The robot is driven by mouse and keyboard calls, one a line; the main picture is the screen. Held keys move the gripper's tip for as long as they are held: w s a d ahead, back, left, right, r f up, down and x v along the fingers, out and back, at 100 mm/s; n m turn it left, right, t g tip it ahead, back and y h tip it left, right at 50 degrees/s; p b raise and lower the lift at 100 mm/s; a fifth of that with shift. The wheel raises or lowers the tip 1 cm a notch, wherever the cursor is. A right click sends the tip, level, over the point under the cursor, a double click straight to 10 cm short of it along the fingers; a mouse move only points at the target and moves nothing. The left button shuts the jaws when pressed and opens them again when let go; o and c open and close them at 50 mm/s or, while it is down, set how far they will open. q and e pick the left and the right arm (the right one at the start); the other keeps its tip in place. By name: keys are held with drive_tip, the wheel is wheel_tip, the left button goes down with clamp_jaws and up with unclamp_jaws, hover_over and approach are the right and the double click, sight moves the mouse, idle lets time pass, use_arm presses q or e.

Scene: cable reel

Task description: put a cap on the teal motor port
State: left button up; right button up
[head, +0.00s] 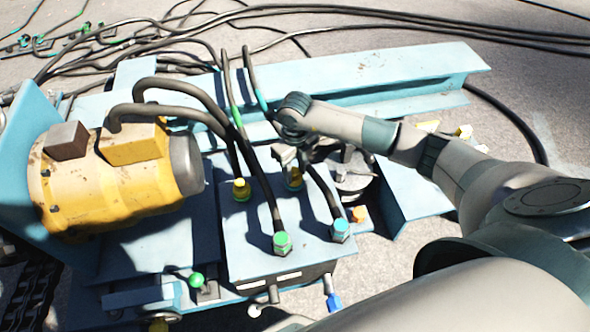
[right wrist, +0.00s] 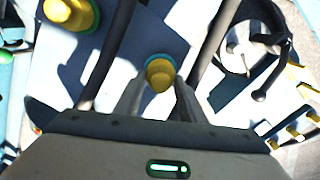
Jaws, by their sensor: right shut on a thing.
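My right gripper (head: 286,156) reaches in from the right over the blue motor block. In the right wrist view its two fingers (right wrist: 157,92) are shut on a yellow cap (right wrist: 160,76). A teal ring (right wrist: 158,58), the teal motor port, shows right around the cap's far edge. In the head view the cap (head: 295,184) is upright at the port, just below the fingers. I cannot tell whether it is fully seated. A second yellow cap (head: 241,184) sits on a green-ringed port to the left. My left gripper is not in view.
Black hoses run close on both sides, into a green fitting (head: 282,242) and a teal fitting (head: 340,230). A yellow motor (head: 115,185) stands left. A blue beam (head: 390,72) lies behind. A loose yellow piece (head: 465,131) and an orange one (head: 360,214) are right.

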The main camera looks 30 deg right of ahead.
drive_tip(key=o, duration=1.2)
drive_tip(key=shift+r, duration=0.15)
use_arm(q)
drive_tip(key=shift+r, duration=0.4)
use_arm(e)
wheel_tip(320, 180, up, 17)
drive_tip(key=shift+r, duration=0.1)
